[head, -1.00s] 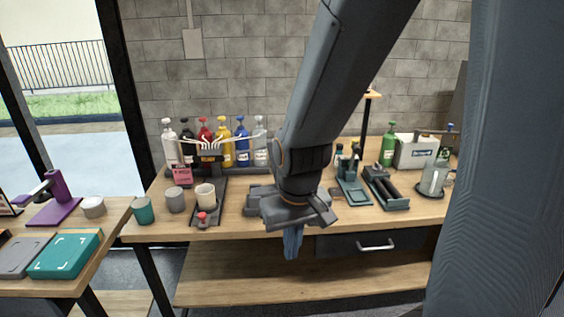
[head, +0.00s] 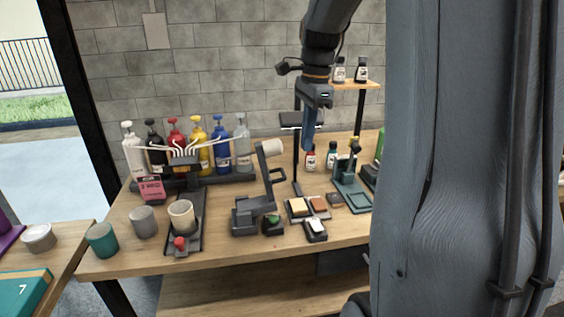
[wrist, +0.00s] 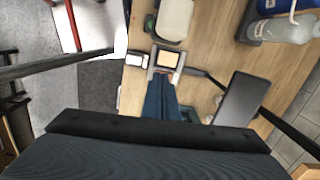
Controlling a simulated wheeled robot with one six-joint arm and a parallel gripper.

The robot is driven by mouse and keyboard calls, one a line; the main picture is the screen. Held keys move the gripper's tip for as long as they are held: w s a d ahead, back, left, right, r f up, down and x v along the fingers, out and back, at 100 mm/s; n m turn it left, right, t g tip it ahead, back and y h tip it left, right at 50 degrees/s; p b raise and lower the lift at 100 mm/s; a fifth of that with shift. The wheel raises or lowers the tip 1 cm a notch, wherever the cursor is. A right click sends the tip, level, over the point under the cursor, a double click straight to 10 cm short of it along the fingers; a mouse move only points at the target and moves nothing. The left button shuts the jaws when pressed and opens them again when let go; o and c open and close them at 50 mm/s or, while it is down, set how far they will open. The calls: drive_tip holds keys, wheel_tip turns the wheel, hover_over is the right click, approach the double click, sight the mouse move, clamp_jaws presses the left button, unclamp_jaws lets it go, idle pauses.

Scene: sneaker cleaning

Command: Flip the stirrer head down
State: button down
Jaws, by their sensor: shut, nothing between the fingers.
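The stirrer (head: 254,208) is a dark grey device on the wooden table, in the middle of the head view. Its arm stands raised, and the pale stirrer head (head: 270,148) sits at the top, tilted up. A pale rounded part at the top of the wrist view (wrist: 174,18) appears to be this head. My gripper (head: 308,145) is shut and empty, with its blue fingers pointing down. It is in the air to the right of the stirrer head, apart from it. The fingers also show in the wrist view (wrist: 161,85).
A black stand with a flat plate (head: 296,120) rises close to my gripper. Small trays with blocks (head: 299,208) lie right of the stirrer. A dispenser rack with several coloured bottles (head: 200,148) and a cream cup (head: 181,215) are at left. A bottle shelf (head: 355,85) is behind.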

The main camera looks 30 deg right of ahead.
drive_tip(key=shift+w+d+r+m, duration=0.3)
drive_tip(key=shift+d, duration=0.05)
wheel_tip(320, 180, down, 10)
drive_tip(key=p, duration=0.2)
drive_tip(key=shift+w+a+r+p, duration=0.2)
drive_tip(key=shift+a+r+p, duration=0.1)
drive_tip(key=shift+a, duration=0.45)
drive_tip(key=shift+w+a+r+p, duration=0.2)
drive_tip(key=shift+a+r+p, duration=0.05)
drive_tip(key=shift+a, duration=0.45)
drive_tip(key=shift+w+a+r+p, duration=0.2)
drive_tip(key=shift+a+r+p, duration=0.1)
drive_tip(key=shift+a, duration=0.45)
